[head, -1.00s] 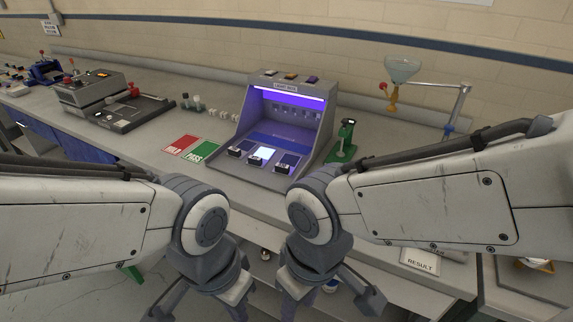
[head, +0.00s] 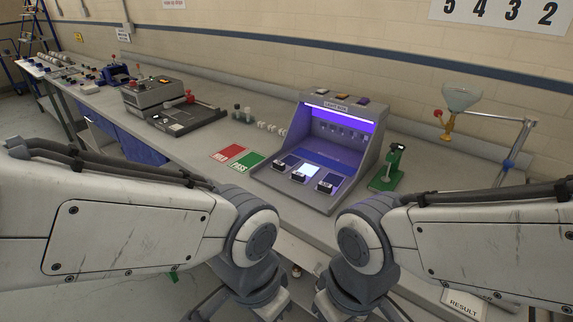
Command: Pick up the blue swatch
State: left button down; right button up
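Inside the purple-lit light box (head: 372,158), blue patches lie on the floor around a bright white panel (head: 306,170). A small dark-and-white block sits at the front of each bay, such as the left block (head: 279,166) and the right block (head: 325,187). I cannot tell which piece, if any, is the blue swatch. My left gripper (head: 238,308) and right gripper (head: 352,308) hang low in front of the bench, well short of the light box. The bottom edge cuts off their fingertips, so their opening is unclear. Nothing shows held.
Red HOLD (head: 229,152) and green PASS (head: 248,162) cards lie left of the light box. A green stand (head: 391,168) and a funnel on an arm (head: 461,98) stand to its right. A grey press (head: 152,96) is farther left. A RESULT plate (head: 463,304) is at lower right.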

aim_at(306, 172)
jog(key=u, duration=1.5)
jog(key=i, duration=1)
jog(key=z, duration=2.55)
